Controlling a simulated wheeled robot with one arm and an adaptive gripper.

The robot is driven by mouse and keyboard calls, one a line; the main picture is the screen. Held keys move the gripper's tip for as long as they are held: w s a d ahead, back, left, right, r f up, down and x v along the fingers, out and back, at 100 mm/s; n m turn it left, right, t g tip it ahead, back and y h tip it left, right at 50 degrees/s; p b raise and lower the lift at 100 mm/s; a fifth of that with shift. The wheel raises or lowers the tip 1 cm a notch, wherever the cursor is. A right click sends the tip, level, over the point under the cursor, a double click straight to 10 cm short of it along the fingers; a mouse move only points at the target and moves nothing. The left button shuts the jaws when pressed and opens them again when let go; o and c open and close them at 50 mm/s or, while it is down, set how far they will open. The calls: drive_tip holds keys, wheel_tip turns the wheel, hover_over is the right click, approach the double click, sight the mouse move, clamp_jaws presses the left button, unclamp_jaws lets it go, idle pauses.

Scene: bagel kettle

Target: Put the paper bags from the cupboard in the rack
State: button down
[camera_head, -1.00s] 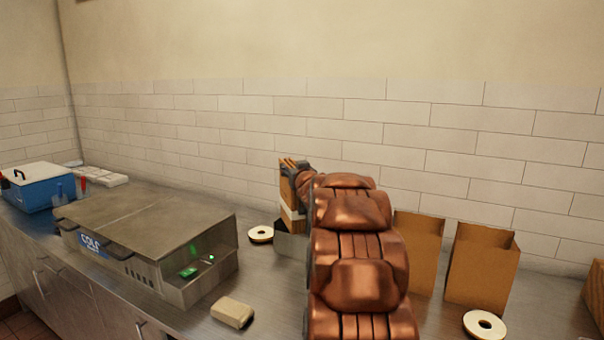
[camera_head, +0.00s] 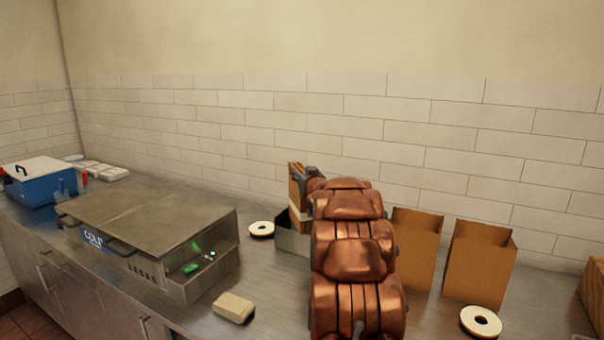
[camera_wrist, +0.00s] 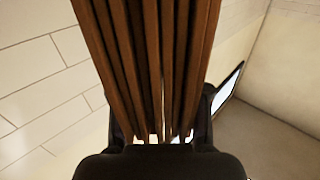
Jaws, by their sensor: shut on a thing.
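A bundle of flat brown paper bags (camera_head: 295,188) with a pale band low on it is held upright in my gripper (camera_head: 311,178). In the wrist view the folded edges of the bags (camera_wrist: 150,60) fill the middle, between the dark fingers of my gripper (camera_wrist: 160,132). A grey metal rack (camera_head: 291,241) stands on the counter directly below the bundle. The bundle's lower end reaches to about the rack's top edge; I cannot tell whether it is inside. My arm hides the rack's right part.
Two open brown bags (camera_head: 416,255) (camera_head: 480,265) stand right of my arm. A metal unit (camera_head: 150,225), a beige block (camera_head: 233,308) and a blue cooler (camera_head: 38,187) are left. A tiled wall is behind.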

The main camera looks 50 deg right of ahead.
drive_tip(key=shift+f, duration=0.25)
drive_tip(key=shift+c, duration=2.4)
unclamp_jaws()
drive_tip(key=b+v, duration=0.3)
drive_tip(key=v, duration=0.9)
drive_tip(key=shift+r, duration=0.25)
